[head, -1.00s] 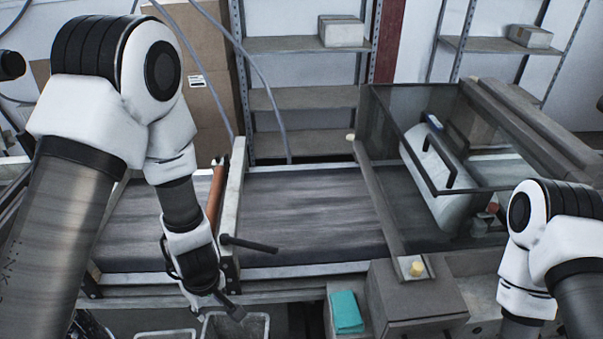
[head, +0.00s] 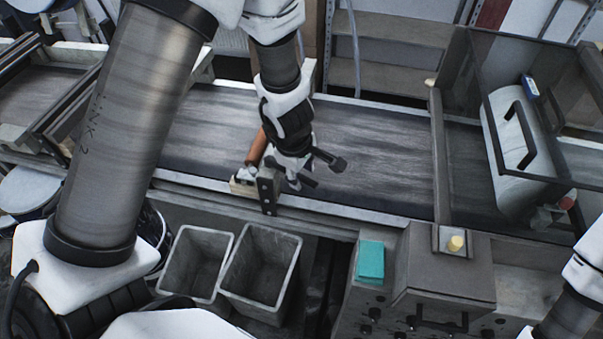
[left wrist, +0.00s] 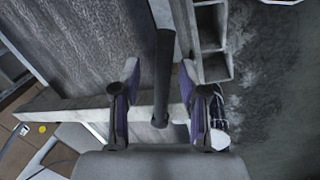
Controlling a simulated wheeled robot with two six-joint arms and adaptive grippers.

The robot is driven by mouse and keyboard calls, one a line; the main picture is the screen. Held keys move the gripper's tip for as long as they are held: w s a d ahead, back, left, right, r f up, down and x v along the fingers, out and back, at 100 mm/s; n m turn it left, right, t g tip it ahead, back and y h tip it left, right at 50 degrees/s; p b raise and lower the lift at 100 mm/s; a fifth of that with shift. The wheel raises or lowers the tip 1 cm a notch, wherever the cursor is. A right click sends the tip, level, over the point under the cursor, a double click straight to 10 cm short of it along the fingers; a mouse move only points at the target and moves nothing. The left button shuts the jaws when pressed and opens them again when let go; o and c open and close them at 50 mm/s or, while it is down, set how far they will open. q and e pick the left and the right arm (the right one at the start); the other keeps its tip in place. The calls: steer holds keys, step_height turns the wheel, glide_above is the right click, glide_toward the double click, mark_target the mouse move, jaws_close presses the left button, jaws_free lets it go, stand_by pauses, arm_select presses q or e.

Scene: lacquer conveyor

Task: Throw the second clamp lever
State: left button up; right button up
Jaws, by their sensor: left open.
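The clamp lever (left wrist: 163,75) is a dark, straight bar in the left wrist view. It runs between the two fingers of my left gripper (left wrist: 163,104), with a visible gap on both sides. In the head view this gripper (head: 318,170) is at the near edge of the conveyor, beside the black clamp bracket (head: 268,192). It is open and holds nothing. The gripper largely hides the lever in the head view, so I cannot tell its angle there. My right forearm shows at the right edge, but its gripper is out of frame.
A copper-coloured roller (head: 257,148) lies behind the bracket. The dark belt (head: 385,150) is clear to the right, up to a glass-sided enclosure (head: 490,65). Two grey bins (head: 233,285) stand below the near rail.

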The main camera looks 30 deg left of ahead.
arm_select(q)
steer(key=shift+s+a+r, duration=0.1)
steer(key=shift+s+r, duration=0.05)
steer(key=shift+s, duration=0.15)
steer(key=c, duration=0.3)
steer(key=shift+s, duration=0.1)
jaws_close()
arm_select(e)
steer(key=shift+s+r, duration=0.1)
steer(key=shift+s, duration=0.1)
